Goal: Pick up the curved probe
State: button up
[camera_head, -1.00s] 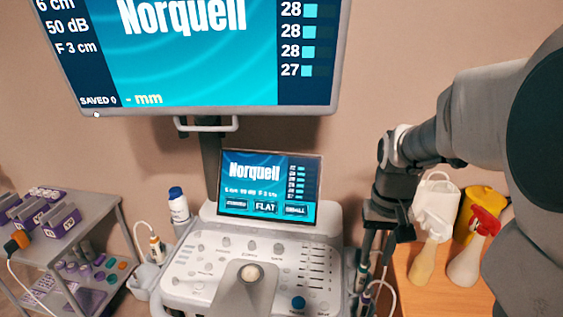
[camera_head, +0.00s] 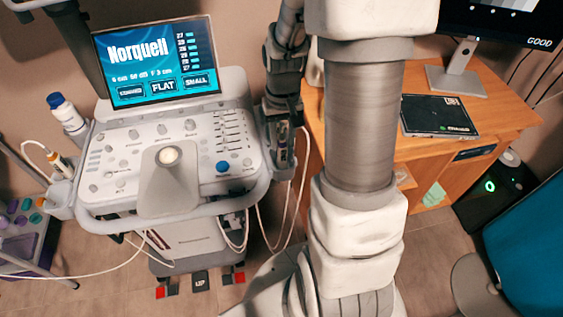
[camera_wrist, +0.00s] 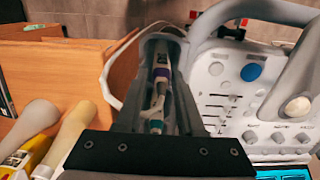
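Probes stand in holders at both sides of the ultrasound cart (camera_head: 185,160). One with an orange band, the left probe (camera_head: 60,160), is in the left holder. I cannot tell which probe is the curved one. My gripper (camera_head: 283,125) is above the right holder, pointing down. In the wrist view my gripper (camera_wrist: 158,60) has its grey fingers apart, on both sides of the white probe; I cannot see contact.
A white bottle with a blue cap (camera_head: 66,114) stands left of the console. A wooden desk (camera_head: 410,150) with a dark flat box (camera_head: 438,115) is at the right. Cables hang beside the cart. A teal chair or bed (camera_head: 530,235) is at the far right.

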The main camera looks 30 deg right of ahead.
aim_at(282, 151)
notch_tip(282, 151, down, 5)
jog(key=shift+b, duration=0.4)
grip_shut()
